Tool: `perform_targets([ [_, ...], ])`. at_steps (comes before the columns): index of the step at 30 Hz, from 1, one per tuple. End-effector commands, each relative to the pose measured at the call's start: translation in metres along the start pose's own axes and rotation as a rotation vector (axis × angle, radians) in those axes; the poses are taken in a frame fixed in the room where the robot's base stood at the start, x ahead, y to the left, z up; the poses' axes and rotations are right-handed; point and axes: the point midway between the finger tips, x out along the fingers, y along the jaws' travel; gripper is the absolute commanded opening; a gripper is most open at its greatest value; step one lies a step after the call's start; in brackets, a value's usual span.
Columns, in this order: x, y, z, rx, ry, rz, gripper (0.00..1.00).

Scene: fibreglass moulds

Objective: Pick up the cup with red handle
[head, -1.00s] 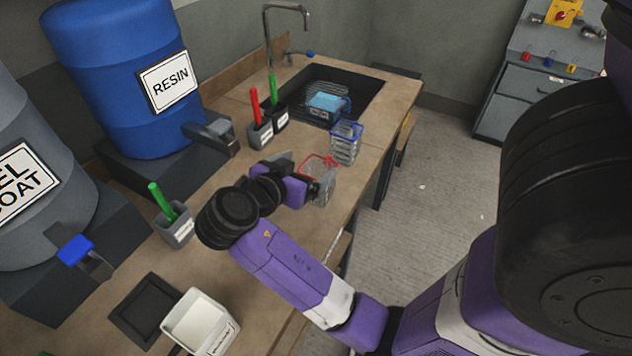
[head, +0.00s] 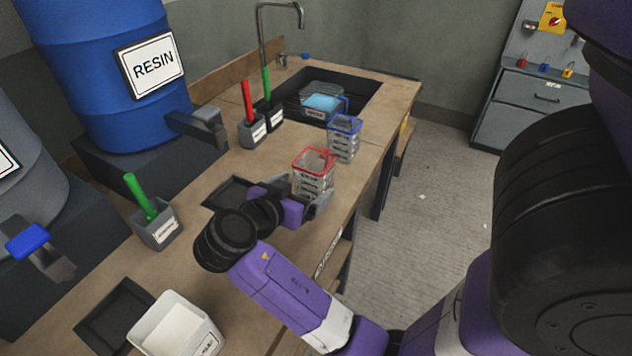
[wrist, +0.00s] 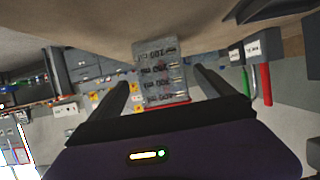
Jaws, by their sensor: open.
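The cup with the red handle (head: 313,182) is a clear, squarish measuring cup with a red rim and dark markings. It stands upright on the bench near its right edge. My gripper (head: 308,204) is just in front of it, low over the bench, and covers part of its lower side. In the wrist view, the picture is upside down and the cup (wrist: 160,72) shows centred between the two spread fingers of my gripper (wrist: 162,80). The gripper is open and holds nothing. I cannot tell whether the fingertips reach past the cup's near side.
A blue-rimmed clear cup (head: 344,140) stands just behind. Pots with a red-handled tool (head: 248,103) and green-handled tools (head: 139,194) stand to the left. A white container (head: 177,325) is at the front. The sink (head: 362,92) is at the back; a blue resin drum (head: 105,75) stands left.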

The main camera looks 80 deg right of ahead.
Motion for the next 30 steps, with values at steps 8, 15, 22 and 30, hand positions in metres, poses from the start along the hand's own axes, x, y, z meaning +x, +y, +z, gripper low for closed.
perform_targets([
  [8,0.028,0.0,-0.003,0.0,0.0,0.004,0.93],
  [15,0.062,-0.002,-0.004,0.0,-0.001,0.004,0.93],
  [22,0.072,-0.002,-0.003,0.001,0.0,0.001,0.93],
  [30,0.071,-0.002,-0.003,0.0,0.0,0.001,0.65],
])
